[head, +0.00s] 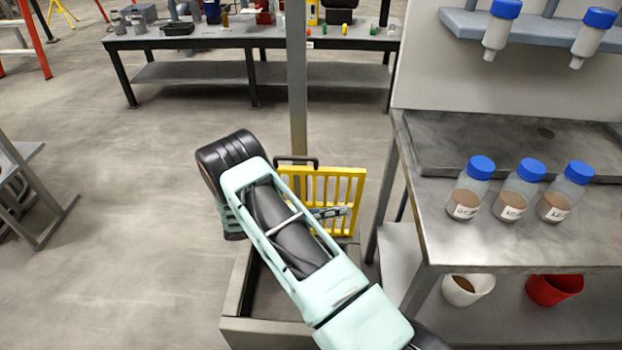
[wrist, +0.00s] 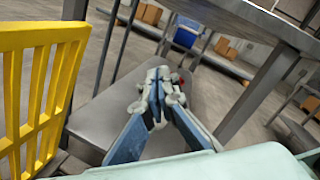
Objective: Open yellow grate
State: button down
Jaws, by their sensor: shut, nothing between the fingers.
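The yellow grate (head: 352,178) stands upright above the far side of a grey open box (head: 238,280), partly hidden behind my arm. A black handle (head: 296,160) shows at its top left in the head view. In the wrist view the grate (wrist: 40,95) fills the left edge, with its slats upright. My gripper (head: 345,211) overlaps the grate's lower right part in the head view. In the wrist view my gripper (wrist: 162,78) is shut and empty, to the right of the grate with a gap between them in the picture. The grate's lower left is hidden.
A steel bench (head: 440,225) stands close on the right, with several blue-capped bottles, a white bucket (head: 467,288) and a red bucket (head: 553,287) on its lower shelf. A grey post (head: 297,90) rises behind the grate. Open floor (head: 130,200) lies to the left.

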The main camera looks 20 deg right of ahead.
jog(key=n+t+h, duration=0.2)
jog(key=n+t, duration=0.2)
jog(key=n+t+y+b, duration=0.7)
jog(key=n+t+y, duration=0.6)
jog(key=n+t, duration=0.7)
send_near(312, 171)
jog(key=shift+n+g, duration=0.9)
jog(key=w+r, duration=0.1)
jog(key=r, duration=0.1)
jog(key=w+d+r, duration=0.1)
jog(key=w+r, duration=0.1)
jog(key=r, duration=0.1)
jog(key=w+r, duration=0.2)
jog(key=shift+w+d+r, duration=0.1)
jog(key=shift+d+r, duration=0.1)
jog(key=shift+d, duration=0.1)
jog(key=shift+w, duration=0.1)
jog(key=f+p+x, duration=0.1)
jog(key=p+x, duration=0.1)
jog(key=x, duration=0.6)
jog(key=shift+w+d+f, duration=0.15)
jog(key=shift+f, duration=0.05)
